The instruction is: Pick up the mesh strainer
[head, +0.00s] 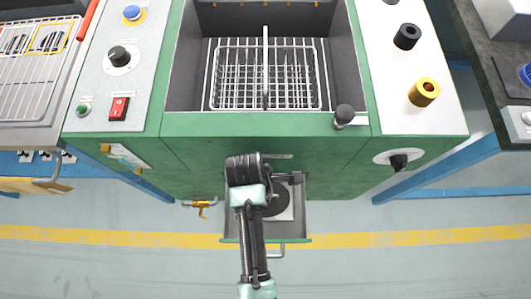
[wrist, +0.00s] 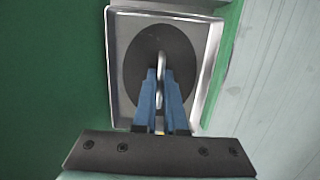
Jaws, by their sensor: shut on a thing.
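The mesh strainer (wrist: 140,62) shows as a dark round disc with a pale upright handle in the wrist view. It is in the open grey drawer (wrist: 212,60), inside the drawer's walls. In the head view the strainer (head: 281,203) is partly hidden by my arm. My gripper (wrist: 162,75) has its blue fingers closed on the strainer's handle, above the disc. I cannot tell whether the disc is touching the drawer floor.
The drawer (head: 296,222) sticks out from the front of the green machine (head: 350,165). A wire basket (head: 297,75) sits in the machine's open well. A yellow valve (head: 203,208) is left of the drawer. Floor in front is clear.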

